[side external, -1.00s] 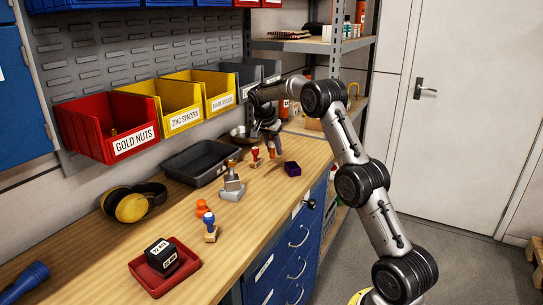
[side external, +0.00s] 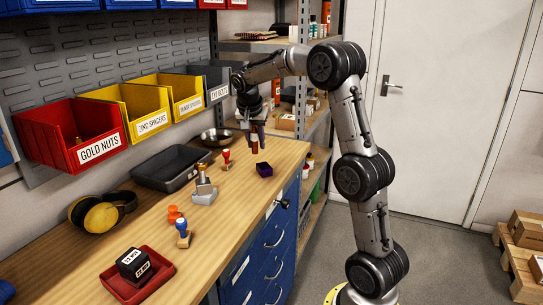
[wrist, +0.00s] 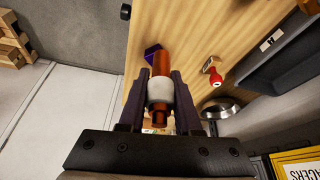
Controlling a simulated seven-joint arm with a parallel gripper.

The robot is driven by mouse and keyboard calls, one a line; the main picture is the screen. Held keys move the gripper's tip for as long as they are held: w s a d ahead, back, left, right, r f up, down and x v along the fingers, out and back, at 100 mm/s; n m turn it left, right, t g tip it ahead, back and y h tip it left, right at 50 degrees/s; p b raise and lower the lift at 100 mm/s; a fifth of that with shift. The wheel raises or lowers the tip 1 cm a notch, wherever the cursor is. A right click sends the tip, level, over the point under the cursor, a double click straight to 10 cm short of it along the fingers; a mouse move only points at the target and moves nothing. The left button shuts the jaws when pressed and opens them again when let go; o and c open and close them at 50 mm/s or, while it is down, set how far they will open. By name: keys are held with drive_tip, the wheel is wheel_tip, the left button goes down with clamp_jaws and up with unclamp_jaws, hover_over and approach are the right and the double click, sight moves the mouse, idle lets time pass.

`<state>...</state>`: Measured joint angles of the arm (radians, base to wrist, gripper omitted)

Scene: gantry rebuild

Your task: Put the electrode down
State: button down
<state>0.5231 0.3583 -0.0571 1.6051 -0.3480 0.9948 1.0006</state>
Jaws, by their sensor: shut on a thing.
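My gripper (side external: 254,124) is shut on the electrode, a copper-orange cylinder with a white collar (wrist: 161,92). In the wrist view the electrode lies between the two dark fingers (wrist: 161,80), gripped around the collar. In the side view the electrode (side external: 254,146) hangs roughly upright below my gripper, above the far end of the wooden bench (side external: 112,237). It appears clear of the bench top, with the purple block just to its right. The fingers partly hide it there.
Nearby are a purple block (side external: 264,169), a red-handled stamp (side external: 226,157), a metal bowl (side external: 217,137) and a grey tray (side external: 170,170). A grey piece (side external: 205,193) and a blue-handled stamp (side external: 183,236) stand nearer. Wall bins (side external: 148,112) line the back. Bare wood lies along the front edge.

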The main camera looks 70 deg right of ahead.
drive_tip(key=s+d+n, duration=0.2)
drive_tip(key=s+d, duration=0.4)
drive_tip(key=d, duration=0.6)
approach(277, 156)
drive_tip(key=shift+d+f+t, duration=0.4)
drive_tip(key=shift+d+f, duration=0.25)
drive_tip(key=shift+d, duration=0.3)
drive_tip(key=shift+w+d+f, duration=0.2)
drive_tip(key=shift+d+f, duration=0.05)
drive_tip(key=shift+f, duration=1.6)
drive_tip(key=shift+f, duration=0.15)
drive_tip(key=c, duration=0.6)
unclamp_jaws()
drive_tip(key=shift+f, duration=0.1)
